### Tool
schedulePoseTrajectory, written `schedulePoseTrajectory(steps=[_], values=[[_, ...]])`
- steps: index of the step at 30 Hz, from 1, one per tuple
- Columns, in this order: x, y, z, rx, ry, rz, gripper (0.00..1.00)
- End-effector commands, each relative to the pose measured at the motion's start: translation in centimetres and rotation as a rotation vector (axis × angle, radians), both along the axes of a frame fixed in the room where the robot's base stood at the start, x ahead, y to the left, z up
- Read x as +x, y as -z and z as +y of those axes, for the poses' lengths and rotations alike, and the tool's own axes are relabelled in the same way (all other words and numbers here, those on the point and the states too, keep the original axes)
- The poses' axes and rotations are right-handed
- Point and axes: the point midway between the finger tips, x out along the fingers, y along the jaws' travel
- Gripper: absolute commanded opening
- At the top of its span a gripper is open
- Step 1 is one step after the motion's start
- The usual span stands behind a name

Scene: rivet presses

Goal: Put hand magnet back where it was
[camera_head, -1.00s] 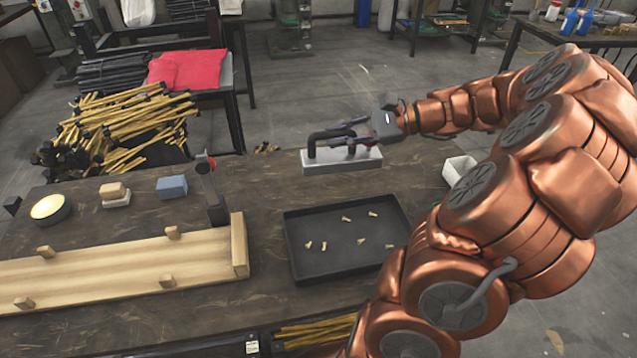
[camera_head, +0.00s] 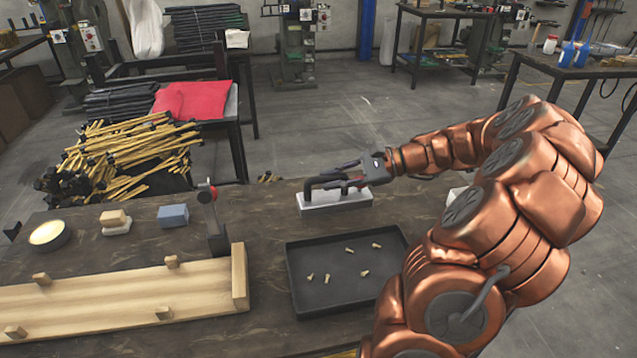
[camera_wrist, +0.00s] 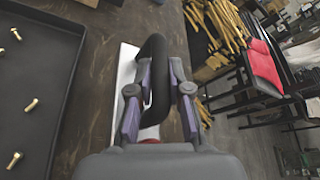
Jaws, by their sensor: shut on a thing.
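The hand magnet (camera_head: 318,200) is a pale, flat bar with a dark arched handle, at the back edge of the bench near the black tray. My gripper (camera_head: 345,174) reaches it from the right and is shut on its handle. In the wrist view, the fingers of my gripper (camera_wrist: 160,95) close on both sides of the dark handle, with the white bar of the magnet (camera_wrist: 124,78) beneath. The magnet looks level and at or very near the bench top; I cannot tell whether it touches.
The black tray (camera_head: 297,290) holds several small brass rivets, just in front of the magnet. A wooden fixture (camera_head: 110,290), a small upright red-topped tool (camera_head: 213,215), a blue block (camera_head: 173,215) and a round tin (camera_head: 49,235) are to the left. A white container (camera_head: 455,193) is partly hidden behind my arm.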

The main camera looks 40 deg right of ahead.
Motion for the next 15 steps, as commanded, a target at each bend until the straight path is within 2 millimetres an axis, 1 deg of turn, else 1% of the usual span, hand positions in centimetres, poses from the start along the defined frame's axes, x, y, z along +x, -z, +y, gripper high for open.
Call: schedulePoseTrajectory(steps=[1, 4, 7, 13, 15], values=[[1.0, 0.1, 0.1, 0.001, -0.002, 0.002, 0.00], [2.4, 0.2, 0.2, -0.001, 0.000, -0.001, 0.00], [3.3, 0.2, 0.2, -0.001, 0.001, -0.001, 0.00], [4.1, 0.3, 0.3, 0.000, 0.000, -0.001, 0.00], [4.8, 0.4, 0.5, 0.000, -0.001, -0.002, 0.00]])
